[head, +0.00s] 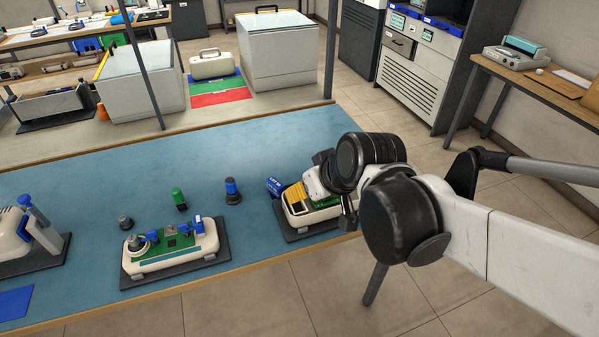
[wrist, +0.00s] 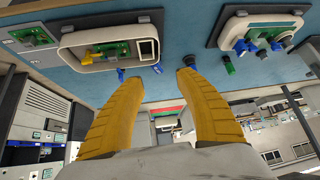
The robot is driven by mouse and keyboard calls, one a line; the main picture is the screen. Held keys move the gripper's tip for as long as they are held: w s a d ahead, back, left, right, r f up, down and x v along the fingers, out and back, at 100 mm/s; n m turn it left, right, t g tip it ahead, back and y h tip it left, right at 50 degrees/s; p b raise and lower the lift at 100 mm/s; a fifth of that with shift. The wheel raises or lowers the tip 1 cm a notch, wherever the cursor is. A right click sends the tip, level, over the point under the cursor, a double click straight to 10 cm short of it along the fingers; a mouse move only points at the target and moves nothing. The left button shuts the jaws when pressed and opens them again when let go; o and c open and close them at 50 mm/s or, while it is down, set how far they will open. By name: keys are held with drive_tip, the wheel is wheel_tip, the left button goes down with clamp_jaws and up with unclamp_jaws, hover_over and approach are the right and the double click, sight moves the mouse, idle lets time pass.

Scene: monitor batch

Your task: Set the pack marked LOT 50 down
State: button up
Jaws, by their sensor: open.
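A small blue pack (head: 273,187) with white lettering, too small to read, lies beside the right-hand housing on the blue bench mat. In the wrist view, a small blue shape (wrist: 157,69) shows between the fingertips and another (wrist: 121,75) by the left fingertip; I cannot tell which is the pack. My gripper (wrist: 157,77) is open, its two yellow fingers apart with nothing clamped between them. In the head view my gripper (head: 293,196) is low over the right-hand housing, partly hidden by my wrist. I cannot tell whether a finger touches the pack.
The right-hand housing (head: 296,222) has a green board inside. A dark, blue-topped cylinder (head: 232,190) and a green cylinder (head: 179,198) stand to its left. Another housing (head: 165,262) sits on a dark plate. The mat (head: 225,150) behind is clear.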

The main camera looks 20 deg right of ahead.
drive_tip(key=s+r+m+h, duration=0.1)
drive_tip(key=s, duration=0.7)
drive_tip(key=shift+d+r+m, duration=0.2)
drive_tip(key=shift+d+m, duration=0.1)
drive_tip(key=shift+d, duration=0.05)
